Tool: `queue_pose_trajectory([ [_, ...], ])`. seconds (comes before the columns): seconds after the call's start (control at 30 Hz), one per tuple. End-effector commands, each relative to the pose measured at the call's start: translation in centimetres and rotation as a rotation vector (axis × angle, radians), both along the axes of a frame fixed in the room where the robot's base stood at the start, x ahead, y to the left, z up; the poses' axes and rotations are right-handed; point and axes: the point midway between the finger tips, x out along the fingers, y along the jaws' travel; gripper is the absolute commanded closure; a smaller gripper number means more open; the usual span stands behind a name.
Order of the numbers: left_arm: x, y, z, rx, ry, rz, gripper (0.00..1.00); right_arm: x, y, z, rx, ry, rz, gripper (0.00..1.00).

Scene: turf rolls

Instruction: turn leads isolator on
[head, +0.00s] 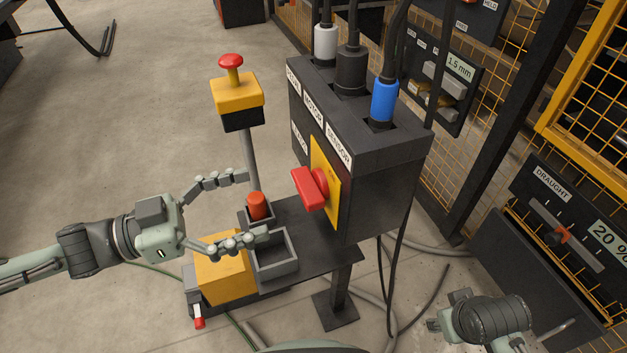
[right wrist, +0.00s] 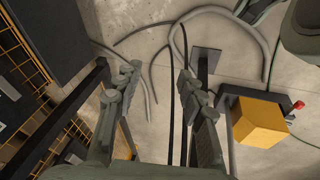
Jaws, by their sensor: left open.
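The isolator is a red rotary handle (head: 309,189) on a yellow plate (head: 328,186), on the side of a dark box (head: 380,180). I cannot read its on or off marks. White labels on the box include MOTOR and SENSOR. My left gripper (head: 247,208) is open and empty, left of the handle and apart from it, with its fingers spread towards the box. My right gripper is low at the right in the head view, its fingertips unclear there. In the right wrist view the right gripper (right wrist: 160,74) has its fingers apart with nothing between them.
White, black and blue plugs (head: 383,101) with cables stand on the box. A red-topped yellow button post (head: 237,90) is behind the left gripper. A grey tray (head: 275,268), a red cap (head: 257,206) and a yellow block (head: 222,278) sit below. Cables lie on the floor.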

Motion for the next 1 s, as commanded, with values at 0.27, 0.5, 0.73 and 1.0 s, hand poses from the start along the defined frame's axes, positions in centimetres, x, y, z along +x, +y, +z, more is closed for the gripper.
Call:
queue_pose_trajectory([
  [0.27, 1.2, -3.8, 0.2, -0.004, -0.002, -0.002, 0.10, 0.0, 0.4, -0.3, 0.011, 0.000, 0.001, 0.60],
  [0.5, 2.1, -6.7, 0.1, -0.002, 0.000, -0.001, 0.10, 0.1, 0.3, -1.4, 0.013, 0.010, -0.001, 0.60],
  [0.73, 2.3, -7.3, 0.0, -0.001, 0.000, 0.000, 0.10, 0.5, 0.3, -1.5, 0.014, 0.006, -0.001, 0.60],
  [1.0, 2.3, -7.3, 0.0, 0.000, 0.000, 0.000, 0.27, 0.6, 0.3, -1.4, 0.014, 0.003, 0.000, 0.60],
])
